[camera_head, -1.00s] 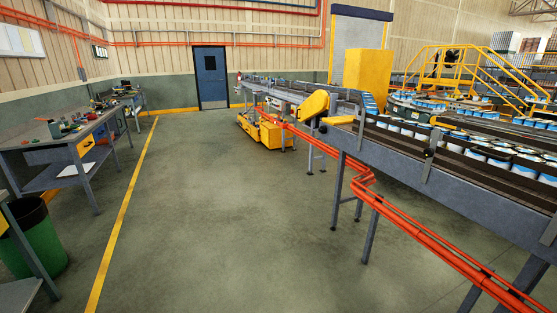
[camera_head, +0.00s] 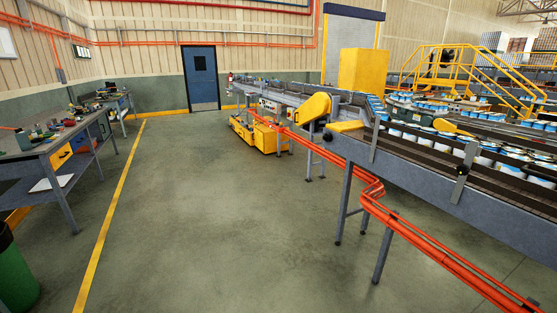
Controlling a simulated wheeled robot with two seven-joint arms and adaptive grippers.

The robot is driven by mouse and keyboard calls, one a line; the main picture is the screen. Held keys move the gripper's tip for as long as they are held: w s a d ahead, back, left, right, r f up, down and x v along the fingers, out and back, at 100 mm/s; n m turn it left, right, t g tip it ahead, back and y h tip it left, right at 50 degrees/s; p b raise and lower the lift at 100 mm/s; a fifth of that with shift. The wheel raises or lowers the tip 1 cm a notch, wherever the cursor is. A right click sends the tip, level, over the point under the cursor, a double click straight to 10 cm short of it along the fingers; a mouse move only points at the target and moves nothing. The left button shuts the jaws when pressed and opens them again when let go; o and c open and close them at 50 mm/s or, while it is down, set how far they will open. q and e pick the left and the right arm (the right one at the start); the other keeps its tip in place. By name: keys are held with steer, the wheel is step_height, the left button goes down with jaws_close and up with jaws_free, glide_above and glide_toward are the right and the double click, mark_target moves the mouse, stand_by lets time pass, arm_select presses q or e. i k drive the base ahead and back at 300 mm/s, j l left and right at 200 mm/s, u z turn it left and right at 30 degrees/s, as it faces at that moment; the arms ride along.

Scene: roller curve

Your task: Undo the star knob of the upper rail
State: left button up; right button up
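A roller conveyor line (camera_head: 440,205) with side rails runs along the right side, carrying blue-and-white cans (camera_head: 485,158). An upright grey bracket (camera_head: 467,160) stands against its near side. A small dark knob (camera_head: 463,170) shows on that bracket. Another dark round knob-like part (camera_head: 328,137) shows farther along, near the yellow guard. Both are too small to tell whether they are star-shaped or which one belongs to the upper rail. Neither of my grippers is in view.
Orange pipes (camera_head: 420,245) run low along the conveyor legs. A yellow cart (camera_head: 266,137) stands under its far part. Workbenches (camera_head: 62,150) and a green bin (camera_head: 14,280) line the left. The middle floor is clear up to the blue door (camera_head: 201,78).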

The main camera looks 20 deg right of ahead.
mark_target(462, 169)
steer(key=i, duration=2.85)
steer(key=z, duration=2.9)
